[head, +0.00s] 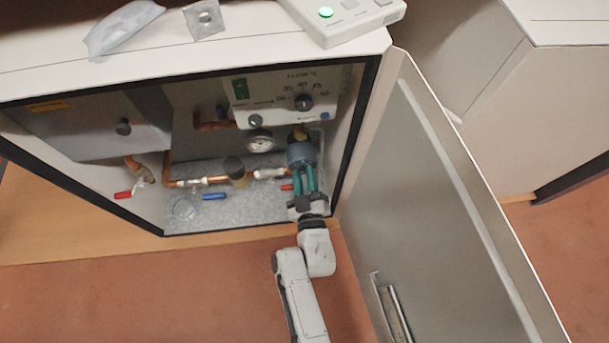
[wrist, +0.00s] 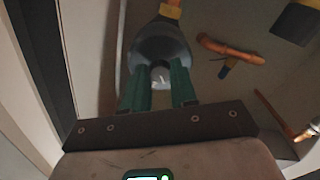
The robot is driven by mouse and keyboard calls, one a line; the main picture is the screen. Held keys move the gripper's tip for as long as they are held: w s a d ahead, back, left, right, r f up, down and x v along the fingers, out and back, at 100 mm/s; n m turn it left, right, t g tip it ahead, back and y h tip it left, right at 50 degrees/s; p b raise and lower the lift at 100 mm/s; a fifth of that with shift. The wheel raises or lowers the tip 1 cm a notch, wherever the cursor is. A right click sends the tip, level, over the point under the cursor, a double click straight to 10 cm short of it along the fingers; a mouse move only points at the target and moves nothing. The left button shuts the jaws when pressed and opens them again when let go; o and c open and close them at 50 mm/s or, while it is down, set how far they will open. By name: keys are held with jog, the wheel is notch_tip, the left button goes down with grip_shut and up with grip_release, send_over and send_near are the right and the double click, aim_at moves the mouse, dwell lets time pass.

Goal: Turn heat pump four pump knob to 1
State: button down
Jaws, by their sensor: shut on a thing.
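The heat pump cabinet (head: 220,215) stands open. Inside it at the right, the dark blue-grey pump (head: 299,151) sits on a vertical pipe below the white control panel. My gripper (head: 303,170) reaches in from the front, its green fingers at the pump's front face. In the wrist view the pump body (wrist: 160,42) lies straight ahead. The round pump knob (wrist: 160,76), grey with a pale mark, shows between the fingertips of my gripper (wrist: 158,78), which is shut on it. The knob's number scale is not readable. In the head view the fingers hide the knob.
The open cabinet door (head: 440,190) stands close to the right of my arm. A blue-handled valve (head: 214,196), a red-handled valve (head: 124,194) and copper pipes lie left of the pump. The white control panel (head: 285,100) is above. Free floor lies in front of the cabinet.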

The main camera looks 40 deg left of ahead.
jog(key=shift+n, duration=0.6)
jog(key=c, duration=0.9)
grip_release()
jog(key=p+v, duration=0.3)
jog(key=v, duration=0.7)
jog(key=shift+s+d+p, duration=0.25)
jog(key=shift+s+p, duration=0.05)
jog(key=shift+p, duration=0.05)
